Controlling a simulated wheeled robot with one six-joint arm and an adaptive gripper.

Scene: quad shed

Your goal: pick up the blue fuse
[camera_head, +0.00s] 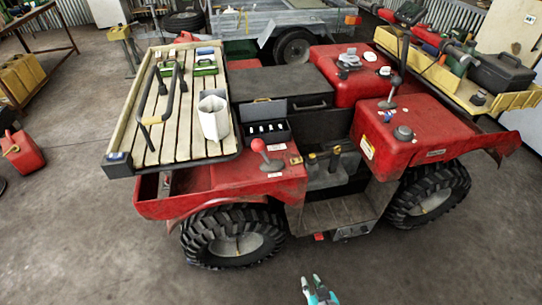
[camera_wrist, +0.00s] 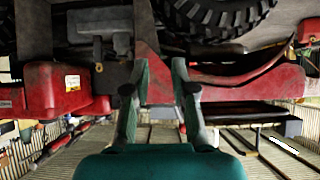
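I cannot make out a blue fuse for certain in either view. In the head view a black open case (camera_head: 264,132) on the red quad holds several small pale pieces in a row, too small to tell their colours. A small blue item (camera_head: 205,51) lies at the far end of the slatted rack (camera_head: 163,146), beside green ones; I cannot tell what it is. My gripper (camera_head: 316,281) is low in front of the quad, away from the case and rack. In the wrist view my gripper (camera_wrist: 157,66) has its two fingers apart with nothing between them.
The red quad (camera_head: 235,178) fills the middle, with large tyres (camera_head: 236,238) nearest me. A white container (camera_head: 213,116) and a dark bent-bar frame (camera_head: 166,98) stand on the rack. A red-knobbed lever (camera_head: 260,148) rises in front of the case.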

